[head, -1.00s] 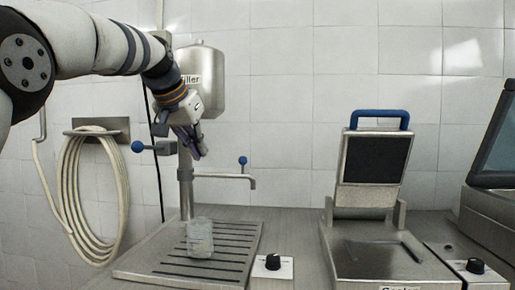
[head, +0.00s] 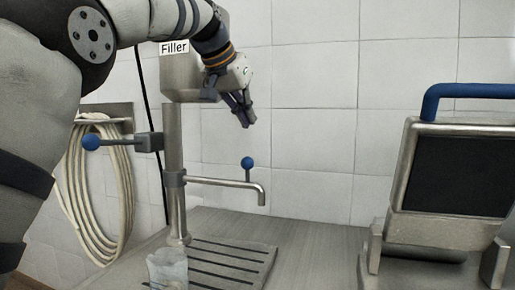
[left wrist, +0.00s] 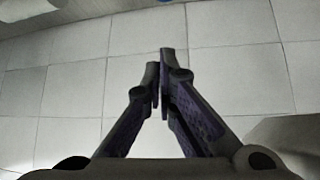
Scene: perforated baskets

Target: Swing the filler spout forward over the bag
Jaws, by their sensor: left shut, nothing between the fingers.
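The filler (head: 181,75) is a steel tank on a post, labelled "Filler". Its spout (head: 222,185) is a thin steel pipe reaching right from the post, with a down-turned end and a blue-knobbed pin (head: 247,163) standing on it. A clear bag (head: 167,268) stands upright on the slotted drip tray (head: 235,257), near the foot of the post and left of the spout's end. My left gripper (head: 244,112) is shut and empty, in front of the tank and above the spout, apart from it. In the left wrist view its fingers (left wrist: 161,85) point at the tiled wall.
A blue-knobbed lever (head: 92,142) sticks out left from the post. A coiled hose (head: 95,190) hangs on the wall at left. A sealer (head: 455,170) with a raised lid and blue handle stands at right. The counter between is clear.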

